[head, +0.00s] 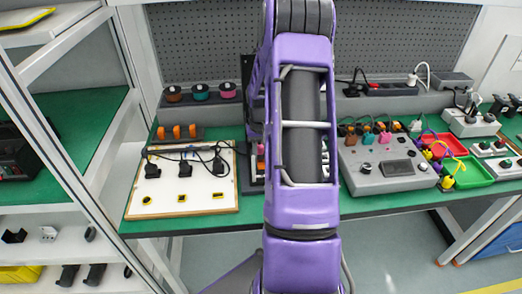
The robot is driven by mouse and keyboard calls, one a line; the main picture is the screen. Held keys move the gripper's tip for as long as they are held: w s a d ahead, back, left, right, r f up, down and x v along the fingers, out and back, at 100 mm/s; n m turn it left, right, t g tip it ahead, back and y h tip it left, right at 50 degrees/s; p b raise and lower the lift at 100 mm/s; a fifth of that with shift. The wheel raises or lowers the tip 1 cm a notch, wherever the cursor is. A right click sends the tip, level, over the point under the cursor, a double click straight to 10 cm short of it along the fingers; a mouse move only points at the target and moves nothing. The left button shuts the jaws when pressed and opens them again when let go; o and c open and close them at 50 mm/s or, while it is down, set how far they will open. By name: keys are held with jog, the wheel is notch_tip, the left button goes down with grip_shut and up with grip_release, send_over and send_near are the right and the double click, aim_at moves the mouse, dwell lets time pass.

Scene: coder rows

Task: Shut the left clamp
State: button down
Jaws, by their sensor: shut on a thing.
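My purple arm rises through the middle of the head view and covers the centre of the bench. My gripper is not in view, so what it holds cannot be seen. A dark upright device (247,92) stands just left of the arm, mostly hidden behind it. Small pink and orange parts (261,155) show low beside it. I cannot pick out the left clamp; it may be hidden behind my arm.
On the green bench (180,226), a white board (175,190) with black plugs and cables lies left of my arm. A grey control box (385,165), a red bin (435,143) and a green bin (468,170) stand to the right. Shelves (75,110) flank the far left.

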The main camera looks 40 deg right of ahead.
jog(key=shift+w+d, duration=0.1)
dwell(0.3)
jog(key=c, duration=0.6)
grip_release()
jog(key=shift+c, duration=0.2)
notch_tip(320, 180, up, 17)
jog(key=w, duration=0.1)
jog(key=shift+d+r+p, duration=0.2)
jog(key=shift+d+p, duration=0.1)
jog(key=shift+p, duration=0.05)
